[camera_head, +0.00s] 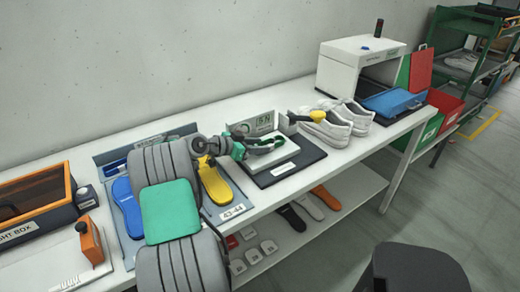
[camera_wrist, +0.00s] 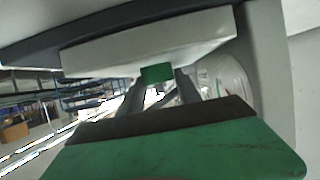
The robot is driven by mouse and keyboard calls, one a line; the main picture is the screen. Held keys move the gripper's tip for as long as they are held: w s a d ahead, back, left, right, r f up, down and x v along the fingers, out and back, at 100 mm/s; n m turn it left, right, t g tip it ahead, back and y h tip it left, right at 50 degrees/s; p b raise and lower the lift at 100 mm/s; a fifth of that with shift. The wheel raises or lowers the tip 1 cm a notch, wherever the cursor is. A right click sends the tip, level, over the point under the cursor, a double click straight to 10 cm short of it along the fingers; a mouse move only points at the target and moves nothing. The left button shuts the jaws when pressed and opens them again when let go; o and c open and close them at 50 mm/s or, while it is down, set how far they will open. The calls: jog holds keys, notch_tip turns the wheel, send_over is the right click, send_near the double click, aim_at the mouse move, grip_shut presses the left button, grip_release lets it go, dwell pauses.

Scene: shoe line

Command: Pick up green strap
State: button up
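My gripper (camera_head: 277,144) is low over a white block at the middle of the table, reaching in from the left. A small green piece, which looks like the strap (camera_wrist: 157,73), shows in the wrist view against the white block (camera_wrist: 190,42). My two dark fingers stand apart, one on each side of it. Whether they touch it cannot be told. In the head view, dark green (camera_head: 279,141) shows at my fingertips; the rest of the strap is hidden.
The white block rests on a dark board (camera_head: 292,170). White shoes (camera_head: 340,125) stand close on its right, and a yellow-ended tool (camera_head: 315,116) sticks out behind. A blue tray with insoles (camera_head: 217,184) lies left. A white machine (camera_head: 345,68) stands at the far right.

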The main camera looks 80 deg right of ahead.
grip_shut()
